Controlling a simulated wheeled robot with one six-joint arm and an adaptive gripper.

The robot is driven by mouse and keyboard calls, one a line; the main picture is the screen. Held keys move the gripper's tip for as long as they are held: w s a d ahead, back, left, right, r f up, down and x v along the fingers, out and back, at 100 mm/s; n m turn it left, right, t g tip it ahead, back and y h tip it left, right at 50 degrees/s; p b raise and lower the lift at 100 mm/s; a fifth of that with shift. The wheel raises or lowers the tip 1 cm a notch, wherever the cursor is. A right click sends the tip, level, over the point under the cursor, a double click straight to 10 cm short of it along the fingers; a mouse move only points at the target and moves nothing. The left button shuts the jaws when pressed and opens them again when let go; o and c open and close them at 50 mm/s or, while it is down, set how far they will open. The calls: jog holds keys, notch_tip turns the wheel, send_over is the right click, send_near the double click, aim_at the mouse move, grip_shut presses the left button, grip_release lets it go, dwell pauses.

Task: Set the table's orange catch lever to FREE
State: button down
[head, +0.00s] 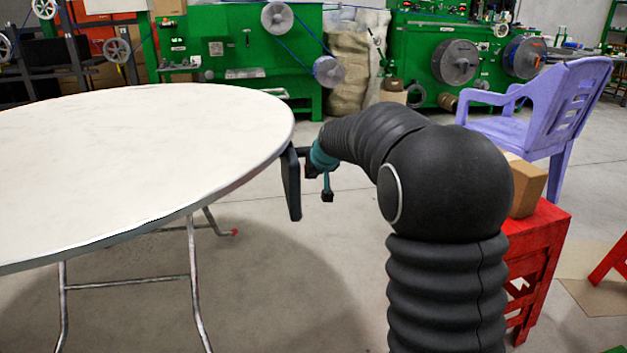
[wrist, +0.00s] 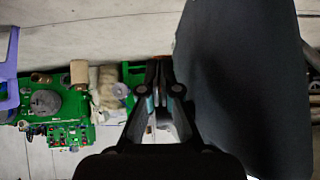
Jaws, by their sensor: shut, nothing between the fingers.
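The round white table (head: 140,130) fills the left of the head view. My gripper (head: 305,154) is at its right edge, largely hidden by my arm and seen small. In the wrist view my gripper (wrist: 158,66) is shut and empty, its fingertips beside a large dark surface (wrist: 245,75). A small orange-brown sliver (wrist: 160,57) shows at the fingertips; I cannot tell whether it is the catch lever or whether the fingers touch it. No lever or FREE marking is clear in the head view. A dark flat piece (head: 291,185) hangs by the table edge.
A red stool (head: 540,250) with a cardboard box (head: 528,187) stands right of my arm, a purple chair (head: 550,115) behind it. Green machines (head: 250,60) line the back. Folding metal legs (head: 195,280) stand under the table. The floor between table and machines is clear.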

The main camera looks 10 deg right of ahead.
jog(key=shift+b+x, duration=0.7)
jog(key=shift+x, duration=0.9)
jog(key=shift+w+d+f, duration=0.1)
jog(key=shift+w+f, duration=0.05)
jog(key=shift+w, duration=0.55)
jog(key=shift+w+d+f, duration=0.1)
jog(key=shift+w+f, duration=0.05)
jog(key=shift+w, duration=0.6)
jog(key=shift+f, duration=0.1)
jog(key=s+d+f+b, duration=0.1)
jog(key=s+f, duration=0.4)
jog(key=s, duration=0.7)
jog(key=shift+s+d+b, duration=0.35)
jog(key=shift+b, duration=0.1)
jog(key=shift+f, duration=0.1)
